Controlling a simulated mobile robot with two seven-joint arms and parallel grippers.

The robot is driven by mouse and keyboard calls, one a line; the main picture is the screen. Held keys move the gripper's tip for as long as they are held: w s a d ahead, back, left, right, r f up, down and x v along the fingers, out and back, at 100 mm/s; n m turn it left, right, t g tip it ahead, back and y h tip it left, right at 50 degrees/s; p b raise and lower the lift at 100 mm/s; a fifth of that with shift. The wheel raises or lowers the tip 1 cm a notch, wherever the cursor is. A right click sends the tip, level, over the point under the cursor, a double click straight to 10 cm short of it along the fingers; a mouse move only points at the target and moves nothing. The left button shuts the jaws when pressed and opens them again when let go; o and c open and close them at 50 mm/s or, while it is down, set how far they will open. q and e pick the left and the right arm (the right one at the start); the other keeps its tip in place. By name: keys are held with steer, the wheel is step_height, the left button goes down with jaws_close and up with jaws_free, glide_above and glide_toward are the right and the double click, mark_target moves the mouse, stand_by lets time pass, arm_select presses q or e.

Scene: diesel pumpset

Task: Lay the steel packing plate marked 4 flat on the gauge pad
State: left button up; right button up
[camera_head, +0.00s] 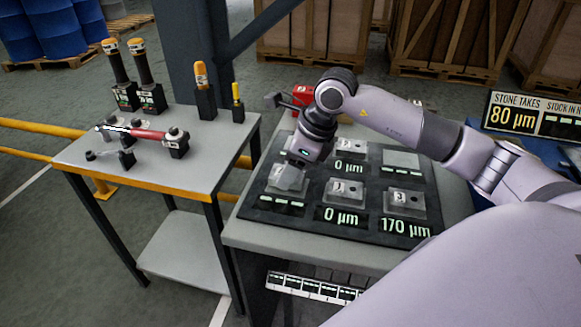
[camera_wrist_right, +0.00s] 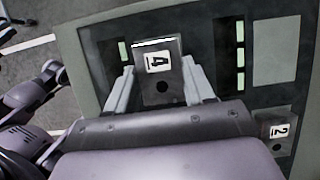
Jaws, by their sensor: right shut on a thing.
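The steel packing plate marked 4 (camera_wrist_right: 158,72) is a grey plate with a white label and a dark round hole. My right gripper (camera_wrist_right: 160,88) is shut on it, with a pale finger on each side. In the head view the right gripper (camera_head: 289,178) is over the left front part of the dark gauge board (camera_head: 300,222), and the plate shows pale between its fingertips. I cannot tell whether the plate touches the board. A bare light pad (camera_head: 401,158) lies at the board's far right; a bare pad also shows in the wrist view (camera_wrist_right: 277,50). My left gripper is not in view.
Other plates sit on the board: one at the back middle (camera_head: 350,161), one at the front middle (camera_head: 346,191) and one at the front right (camera_head: 404,202). A plate marked 2 (camera_wrist_right: 275,129) shows in the wrist view. A tool table (camera_head: 190,183) stands left, across a gap.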

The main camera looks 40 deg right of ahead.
mark_target(304, 176)
steer(key=shift+f+b, duration=0.35)
steer(key=shift+b, duration=0.05)
steer(key=shift+f+b, duration=0.3)
steer(key=shift+f, duration=0.05)
steer(key=o, duration=1.5)
steer(key=shift+f, duration=0.1)
steer(key=shift+r, duration=0.3)
steer(key=v, duration=0.6)
steer(key=shift+s+d+r, duration=0.15)
steer(key=shift+r, duration=0.2)
